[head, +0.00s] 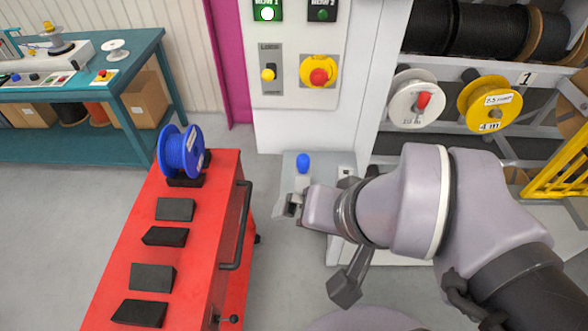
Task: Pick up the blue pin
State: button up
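A blue pin (303,162) with a rounded top stands upright on a grey ledge (288,180) at the foot of the white control cabinet, in the middle of the head view. My gripper (291,206) is just below the pin in the picture, at the left end of my arm, and appears apart from it. The gripper's fingers are small and partly hidden by its own body, so I cannot tell their opening. No held object shows.
A red cart (222,240) with a blue reel (181,151) and several black blocks stands left. White (402,102) and yellow (475,98) reels hang right. Open floor lies between cart and arm.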

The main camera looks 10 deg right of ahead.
aim_at(303, 159)
jog(key=i+u, duration=0.15)
jog(key=u, duration=0.25)
jog(key=i+l+u, duration=0.1)
jog(key=u, duration=0.3)
jog(key=i+l+u, duration=0.1)
jog(key=u, duration=0.25)
